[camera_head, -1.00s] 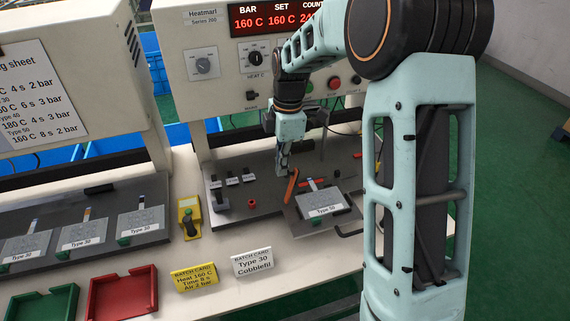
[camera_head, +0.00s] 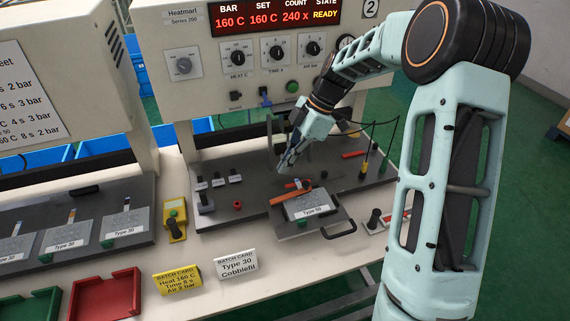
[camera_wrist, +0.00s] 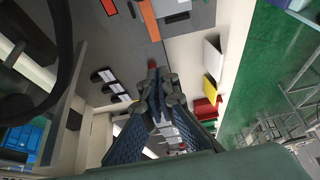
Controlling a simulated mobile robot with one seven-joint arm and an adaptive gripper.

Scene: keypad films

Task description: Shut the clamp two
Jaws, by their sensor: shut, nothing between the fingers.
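I cannot read any label that marks clamp two. An orange bar, apparently a clamp handle (camera_head: 290,195), lies across the back edge of the grey Type 50 plate (camera_head: 314,208). It also shows in the wrist view (camera_wrist: 150,20). A second, red bar (camera_head: 353,154) lies further back on the right of the dark bed. My gripper (camera_head: 284,167) is shut and empty, just above and behind the orange bar in the head view. The wrist view shows its fingertips (camera_wrist: 154,76) together, with nothing between them.
The press panel (camera_head: 270,70) hangs behind and reads READY. Batch cards (camera_head: 237,264) stand in front. A yellow switch box (camera_head: 174,220) is at left.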

